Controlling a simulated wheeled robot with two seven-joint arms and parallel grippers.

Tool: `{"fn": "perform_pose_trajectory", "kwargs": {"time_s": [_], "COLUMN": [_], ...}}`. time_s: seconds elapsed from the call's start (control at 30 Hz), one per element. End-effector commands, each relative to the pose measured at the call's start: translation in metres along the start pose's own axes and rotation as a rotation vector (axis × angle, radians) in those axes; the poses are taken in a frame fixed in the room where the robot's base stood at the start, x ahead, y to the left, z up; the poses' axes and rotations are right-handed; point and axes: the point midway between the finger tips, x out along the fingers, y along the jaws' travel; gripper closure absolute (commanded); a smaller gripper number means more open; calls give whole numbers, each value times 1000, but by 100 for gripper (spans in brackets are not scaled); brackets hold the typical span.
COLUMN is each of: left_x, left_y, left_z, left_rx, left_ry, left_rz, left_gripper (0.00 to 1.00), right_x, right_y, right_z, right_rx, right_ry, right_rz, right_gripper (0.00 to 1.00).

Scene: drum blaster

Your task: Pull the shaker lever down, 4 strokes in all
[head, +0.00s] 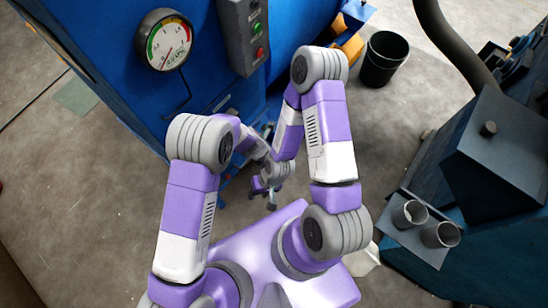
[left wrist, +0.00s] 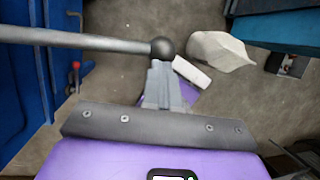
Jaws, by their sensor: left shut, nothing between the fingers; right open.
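The shaker lever (left wrist: 85,40) is a grey rod with a black ball knob (left wrist: 163,48). In the left wrist view it runs in from the left edge, nearly level. My left gripper (left wrist: 163,70) is shut and empty, with its fingertips at the knob; I cannot tell whether they touch it. In the head view the left gripper and the lever are hidden behind my arms. My right gripper (head: 262,199) is open and empty, pointing down over the floor beside the blue machine (head: 110,60).
The machine carries a round gauge (head: 164,41) and a grey button box (head: 243,35). A black bucket (head: 384,58) stands on the floor behind. At right, a dark machine has a shelf with two grey cups (head: 440,235). A white bag-like thing (left wrist: 220,50) lies on the floor.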

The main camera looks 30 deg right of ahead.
Motion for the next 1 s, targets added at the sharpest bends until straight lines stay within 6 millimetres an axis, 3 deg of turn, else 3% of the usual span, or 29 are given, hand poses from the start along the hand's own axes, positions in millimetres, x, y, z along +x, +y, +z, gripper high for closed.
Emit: {"fn": "perform_pose_trajectory", "kwargs": {"time_s": [0.1, 0.3, 0.97, 1.0], "left_x": [-24, -45, -48, -48], "left_y": [3, 3, 4, 4], "left_z": [0, 2, 3, 3], "left_rx": [-2, 1, 1, 1], "left_ry": [-7, -13, -15, -15], "left_rz": [7, 11, 12, 12], "left_gripper": [100, 100, 100, 100], "right_x": [-4, -6, -6, -6], "right_y": [-2, -3, -3, -3], "right_z": [0, 0, 0, 0], "right_rx": [-1, -1, -1, -1], "right_ry": [0, 0, 0, 0], "right_rz": [0, 0, 0, 0], "right_gripper": [57, 57, 57, 62]}}
